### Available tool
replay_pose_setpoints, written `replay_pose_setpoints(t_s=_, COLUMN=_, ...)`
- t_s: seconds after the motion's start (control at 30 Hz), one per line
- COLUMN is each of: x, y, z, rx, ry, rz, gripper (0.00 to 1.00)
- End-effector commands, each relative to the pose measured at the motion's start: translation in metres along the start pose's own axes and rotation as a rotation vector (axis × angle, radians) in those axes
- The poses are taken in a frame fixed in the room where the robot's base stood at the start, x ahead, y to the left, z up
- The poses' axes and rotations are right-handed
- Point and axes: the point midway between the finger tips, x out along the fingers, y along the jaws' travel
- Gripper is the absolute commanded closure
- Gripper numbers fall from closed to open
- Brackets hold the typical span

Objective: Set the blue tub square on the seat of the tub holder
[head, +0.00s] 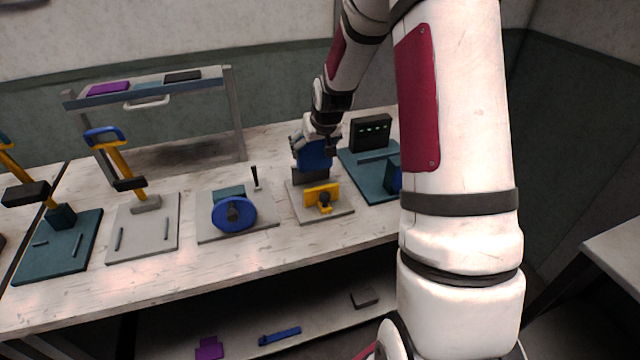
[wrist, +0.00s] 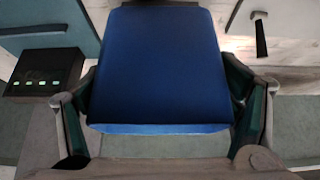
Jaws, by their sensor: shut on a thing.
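The blue tub (head: 315,155) is in my gripper (head: 318,135), over the station with the yellow bracket. In the wrist view the tub (wrist: 160,65) fills the middle, and my gripper's two fingers (wrist: 163,110) press on its left and right sides. Below the tub in the head view is a dark grey block (head: 309,175) on a light base plate; it may be the tub holder's seat. The arm and gripper partly cover the tub. I cannot tell whether its underside touches the block.
A yellow bracket (head: 321,194) stands in front on the same plate. A black box with green lights (head: 370,132) stands on a teal plate to the right. A blue wheel device (head: 233,213) is to the left. Lever presses stand further left, and a raised shelf (head: 150,90) is behind.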

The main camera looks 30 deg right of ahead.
Motion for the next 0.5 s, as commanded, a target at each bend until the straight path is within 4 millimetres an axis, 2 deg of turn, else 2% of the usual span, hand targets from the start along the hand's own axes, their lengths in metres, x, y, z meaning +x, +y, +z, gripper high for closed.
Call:
replay_pose_setpoints(t_s=0.1, x=0.021, y=0.0, z=0.014, rx=0.0, ry=-0.006, rz=0.0, gripper=0.53)
replay_pose_setpoints(t_s=0.2, x=0.032, y=0.0, z=0.021, rx=0.0, ry=-0.004, rz=0.0, gripper=0.53)
replay_pose_setpoints(t_s=0.5, x=0.054, y=0.0, z=0.035, rx=0.0, ry=-0.005, rz=0.0, gripper=0.53)
